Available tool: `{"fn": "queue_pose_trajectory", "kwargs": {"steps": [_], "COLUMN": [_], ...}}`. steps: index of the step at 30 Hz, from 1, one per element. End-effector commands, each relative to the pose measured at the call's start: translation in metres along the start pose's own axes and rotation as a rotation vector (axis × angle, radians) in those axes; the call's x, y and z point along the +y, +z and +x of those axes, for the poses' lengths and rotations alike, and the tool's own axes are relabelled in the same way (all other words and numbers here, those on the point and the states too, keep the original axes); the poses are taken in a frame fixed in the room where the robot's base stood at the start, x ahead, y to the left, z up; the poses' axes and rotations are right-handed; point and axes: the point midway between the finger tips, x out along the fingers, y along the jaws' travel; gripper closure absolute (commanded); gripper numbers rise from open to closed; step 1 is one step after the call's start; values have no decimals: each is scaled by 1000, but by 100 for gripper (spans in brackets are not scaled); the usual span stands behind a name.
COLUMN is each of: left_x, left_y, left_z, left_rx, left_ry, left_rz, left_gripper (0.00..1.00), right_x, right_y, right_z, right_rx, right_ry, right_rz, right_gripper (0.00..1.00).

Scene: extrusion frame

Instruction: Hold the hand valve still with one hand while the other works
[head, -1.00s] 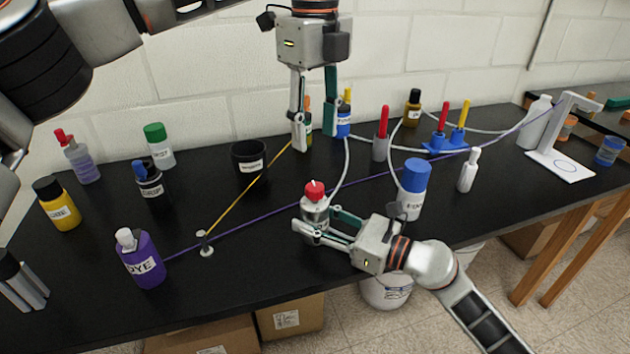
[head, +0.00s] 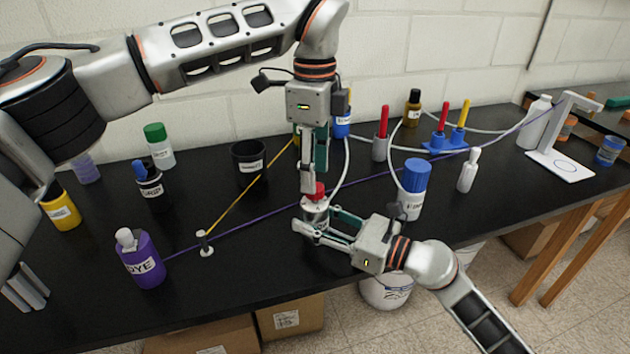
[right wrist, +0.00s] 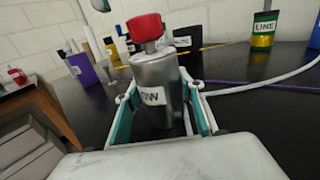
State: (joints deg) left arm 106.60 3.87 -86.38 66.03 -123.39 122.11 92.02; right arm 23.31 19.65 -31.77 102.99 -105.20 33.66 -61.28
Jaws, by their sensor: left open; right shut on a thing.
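The hand valve is a grey metal cylinder (head: 316,212) with a red knob (head: 317,190) on top. It stands upright near the front of the black bench. In the right wrist view the cylinder (right wrist: 157,85) carries a label partly reading "OW", under the red knob (right wrist: 145,27). My right gripper (head: 318,226) is shut around the cylinder, with one finger on each side. My left gripper (head: 311,186) points down from above with its fingertips at the knob; it is open. One left finger partly hides the knob, and I cannot tell whether it touches.
A purple dye bottle (head: 141,262), a small white post (head: 204,243) with yellow and purple cords, and a black cup (head: 249,164) are to the left. A blue-capped bottle (head: 413,190) stands close behind my right wrist. A white tube runs behind the valve.

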Motion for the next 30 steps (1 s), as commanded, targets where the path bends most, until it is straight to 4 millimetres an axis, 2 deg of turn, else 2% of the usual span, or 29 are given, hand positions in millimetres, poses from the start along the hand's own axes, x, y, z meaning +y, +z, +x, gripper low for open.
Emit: {"fn": "queue_pose_trajectory", "kwargs": {"steps": [1,6,18,22,23,30], "left_x": [1,0,0,0,0,0], "left_y": [0,0,0,0,0,0], "left_z": [8,26,31,31,31,31], "left_rx": [1,0,-1,-1,-1,-1], "left_ry": [2,1,-1,-1,-1,-1], "left_rz": [1,1,1,1,1,8], "left_gripper": [59,59,59,92,97,98], "right_x": [0,0,0,0,0,0], "right_y": [0,0,0,0,0,0], "right_z": [0,0,0,0,0,0], "right_rx": [0,0,0,0,0,0], "right_ry": [0,0,0,0,0,0], "right_rz": [0,0,0,0,0,0], "right_gripper": [86,86,86,86,86,86]}}
